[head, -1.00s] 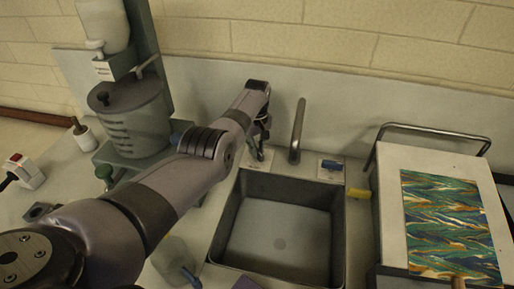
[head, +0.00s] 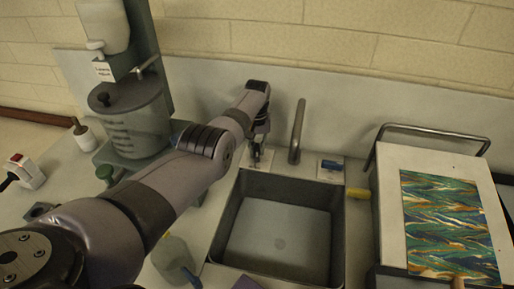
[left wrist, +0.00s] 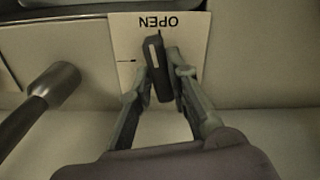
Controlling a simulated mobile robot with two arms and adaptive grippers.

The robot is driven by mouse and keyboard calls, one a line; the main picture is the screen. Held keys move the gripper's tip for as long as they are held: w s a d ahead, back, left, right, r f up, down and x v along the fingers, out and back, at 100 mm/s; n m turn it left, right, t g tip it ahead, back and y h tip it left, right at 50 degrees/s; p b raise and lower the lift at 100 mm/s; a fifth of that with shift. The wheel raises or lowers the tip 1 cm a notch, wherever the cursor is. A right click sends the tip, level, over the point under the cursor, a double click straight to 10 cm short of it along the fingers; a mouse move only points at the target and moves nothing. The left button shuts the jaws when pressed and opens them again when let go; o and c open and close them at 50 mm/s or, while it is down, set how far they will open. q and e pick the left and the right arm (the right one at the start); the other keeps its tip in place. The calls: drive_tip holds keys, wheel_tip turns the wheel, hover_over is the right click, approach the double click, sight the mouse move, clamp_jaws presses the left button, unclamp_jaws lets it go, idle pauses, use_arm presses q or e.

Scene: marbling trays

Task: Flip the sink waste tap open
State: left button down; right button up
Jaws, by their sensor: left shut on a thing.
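My left gripper (head: 256,160) is behind the sink's back left corner, beside the faucet. In the left wrist view its fingers (left wrist: 160,80) are shut on a dark lever (left wrist: 157,52) with a pale stripe, the waste tap handle. The lever stands on a white plate (left wrist: 127,40) marked OPEN, which reads upside down here; its tip is close to the lettering, slightly tilted. A short tick mark is on the plate's left part. The lever's lower part is partly hidden by the fingers. The grey sink (head: 228,228) is empty. My right gripper is not in view.
The metal faucet (head: 297,132) rises just right of the gripper; it also shows in the left wrist view (left wrist: 50,85). A blue tap (head: 331,165) sits right of it. A grey-green dispenser (head: 135,120) stands left, a marbled sheet (head: 450,220) right.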

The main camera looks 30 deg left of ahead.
sight(257, 150)
use_arm(q)
drive_tip(key=shift+r+m, duration=0.1)
drive_tip(key=shift+m, duration=1.1)
drive_tip(key=c, duration=1.5)
unclamp_jaws()
wheel_tip(257, 150, up, 12)
drive_tip(key=shift+f, duration=0.1)
